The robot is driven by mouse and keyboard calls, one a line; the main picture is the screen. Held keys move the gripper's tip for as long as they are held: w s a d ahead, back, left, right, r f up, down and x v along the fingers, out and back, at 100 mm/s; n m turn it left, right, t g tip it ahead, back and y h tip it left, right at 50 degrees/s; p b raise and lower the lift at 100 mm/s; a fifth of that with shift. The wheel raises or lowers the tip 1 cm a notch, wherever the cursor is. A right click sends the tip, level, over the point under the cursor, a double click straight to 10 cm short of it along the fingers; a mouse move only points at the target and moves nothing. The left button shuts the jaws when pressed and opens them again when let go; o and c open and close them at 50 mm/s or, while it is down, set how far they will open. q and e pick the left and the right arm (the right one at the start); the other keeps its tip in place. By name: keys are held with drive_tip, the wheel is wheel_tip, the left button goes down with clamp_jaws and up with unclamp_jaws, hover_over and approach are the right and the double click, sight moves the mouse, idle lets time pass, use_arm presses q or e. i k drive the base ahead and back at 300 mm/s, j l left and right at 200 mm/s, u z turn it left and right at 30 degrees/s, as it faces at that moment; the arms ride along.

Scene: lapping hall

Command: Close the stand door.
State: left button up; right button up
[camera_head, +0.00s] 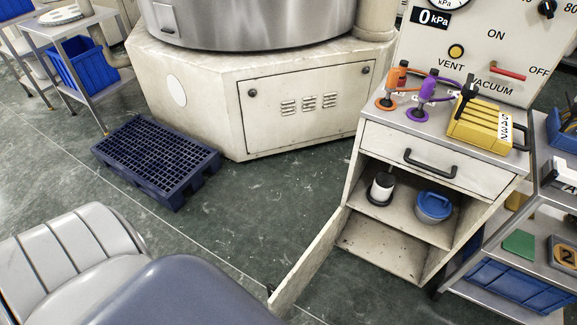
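The stand (435,138) is a cream cabinet with a grey top and a drawer with a black handle (430,163). Its door (312,258) is wide open, swung out from the left edge of the lower compartment towards me. A small dark part, perhaps its handle, shows at the door's near end. Inside, a black-and-white cylinder (381,188) and a blue-lidded round container (433,206) stand on the shelf (405,224). The visible part of the space below the shelf looks empty. Neither of my grippers is in view.
Orange (393,85) and purple (429,88) fittings and a yellow block (484,123) sit on the stand. A trolley (556,225) with a blue bin (520,287) is close on the right. A dark blue pallet (157,160) lies at left. Floor between pallet and door is clear.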

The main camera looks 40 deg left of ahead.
sight(284, 297)
drive_tip(key=k+j+z, duration=0.15)
drive_tip(key=j, duration=0.25)
drive_tip(key=j+z, duration=0.1)
drive_tip(key=j, duration=0.35)
drive_tip(key=k+j+z, duration=0.15)
drive_tip(key=j, duration=0.2)
drive_tip(key=k+j+z, duration=0.15)
drive_tip(key=j, duration=0.25)
drive_tip(key=k+j+z, duration=0.15)
drive_tip(key=j, duration=0.25)
